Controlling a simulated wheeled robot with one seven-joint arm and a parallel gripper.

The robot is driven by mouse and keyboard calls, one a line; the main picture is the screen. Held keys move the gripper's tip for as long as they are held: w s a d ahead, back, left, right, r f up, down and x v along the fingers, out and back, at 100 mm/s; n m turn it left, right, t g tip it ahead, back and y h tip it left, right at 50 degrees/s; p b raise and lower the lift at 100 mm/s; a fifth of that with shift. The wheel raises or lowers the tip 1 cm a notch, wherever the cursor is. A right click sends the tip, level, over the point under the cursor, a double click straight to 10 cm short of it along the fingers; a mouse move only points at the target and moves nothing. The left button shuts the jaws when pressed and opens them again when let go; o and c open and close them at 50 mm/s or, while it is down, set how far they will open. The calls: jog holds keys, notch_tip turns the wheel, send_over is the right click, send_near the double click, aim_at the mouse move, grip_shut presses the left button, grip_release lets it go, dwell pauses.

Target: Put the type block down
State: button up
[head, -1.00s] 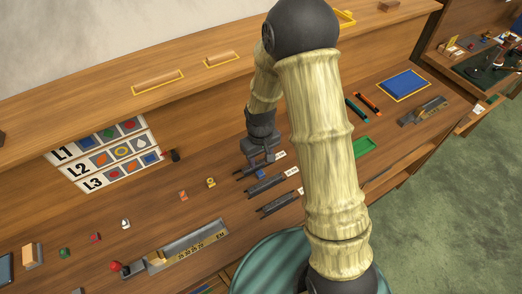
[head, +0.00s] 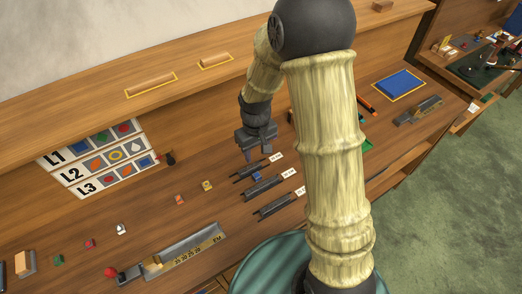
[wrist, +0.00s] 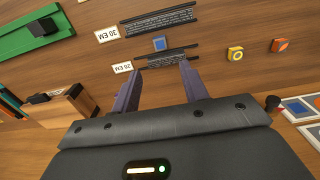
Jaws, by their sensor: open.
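A small blue type block (head: 257,177) lies among the dark racks, between the far rack (head: 249,170) and the middle rack (head: 264,187). In the wrist view the blue block (wrist: 159,43) sits in the gap between two racks, beyond my fingertips. I cannot tell whether it touches a rack. My gripper (head: 259,153) is open and empty, raised above the far rack.
A third rack (head: 276,205) lies nearer. Loose orange (head: 180,199) and yellow (head: 207,185) blocks lie to the left. A metal composing tray (head: 185,250) is at the front. A chart (head: 100,163) leans at the back. A wooden-and-black object (wrist: 62,108) stands beside my gripper.

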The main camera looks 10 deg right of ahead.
jog(key=s+d+r+m+t, duration=0.2)
jog(key=s+d+r+m, duration=0.2)
jog(key=s+d+r, duration=0.4)
jog(key=s+r, duration=0.1)
jog(key=s, duration=0.2)
jog(key=shift+s+r+t, duration=0.3)
jog(key=shift+w, duration=0.1)
jog(key=shift+c, duration=0.8)
